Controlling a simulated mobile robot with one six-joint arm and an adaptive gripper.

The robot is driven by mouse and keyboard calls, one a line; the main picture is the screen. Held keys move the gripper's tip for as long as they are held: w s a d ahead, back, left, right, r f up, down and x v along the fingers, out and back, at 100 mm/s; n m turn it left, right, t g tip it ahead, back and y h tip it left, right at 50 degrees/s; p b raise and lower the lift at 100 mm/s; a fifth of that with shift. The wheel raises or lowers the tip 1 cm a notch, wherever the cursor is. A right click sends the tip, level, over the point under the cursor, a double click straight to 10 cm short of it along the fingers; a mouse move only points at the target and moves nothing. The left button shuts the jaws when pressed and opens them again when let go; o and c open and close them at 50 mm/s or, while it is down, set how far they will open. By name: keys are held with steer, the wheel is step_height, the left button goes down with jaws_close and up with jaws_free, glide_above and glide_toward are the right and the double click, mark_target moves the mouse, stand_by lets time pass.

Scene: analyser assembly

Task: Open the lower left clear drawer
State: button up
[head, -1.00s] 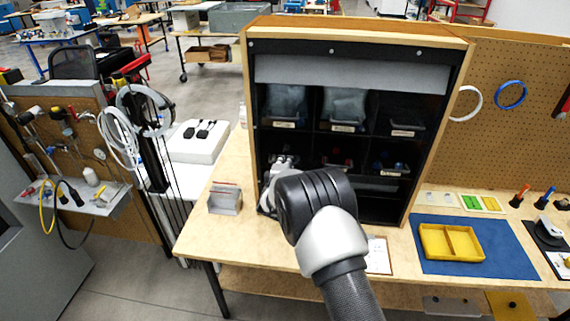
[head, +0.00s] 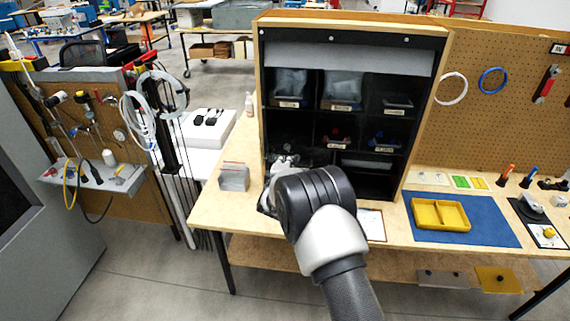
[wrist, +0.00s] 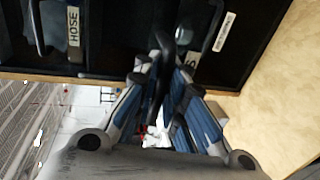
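The black cabinet (head: 300,118) holds clear drawers in rows. The lower left clear drawer (wrist: 203,30) is mostly hidden behind my arm in the head view. In the wrist view its dark handle (wrist: 163,28) runs down between my fingertips, and part of its label, an "S", shows beside the right finger. My gripper (wrist: 167,75) has its two blue-grey fingers angled inward, tips close together on the handle; it seems shut on it. In the head view my gripper (head: 283,165) is at the lower left compartment. How far the drawer is out cannot be told.
A neighbouring drawer labelled "HOSE" (wrist: 95,30) shows in the wrist view. A small grey box (head: 234,177) stands left of the cabinet. A yellow tray (head: 440,214) lies on a blue mat (head: 490,233) at right.

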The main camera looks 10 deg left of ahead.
steer(key=o, duration=0.4)
steer(key=shift+o, duration=0.2)
steer(key=shift+s, duration=0.1)
steer(key=v, duration=1.2)
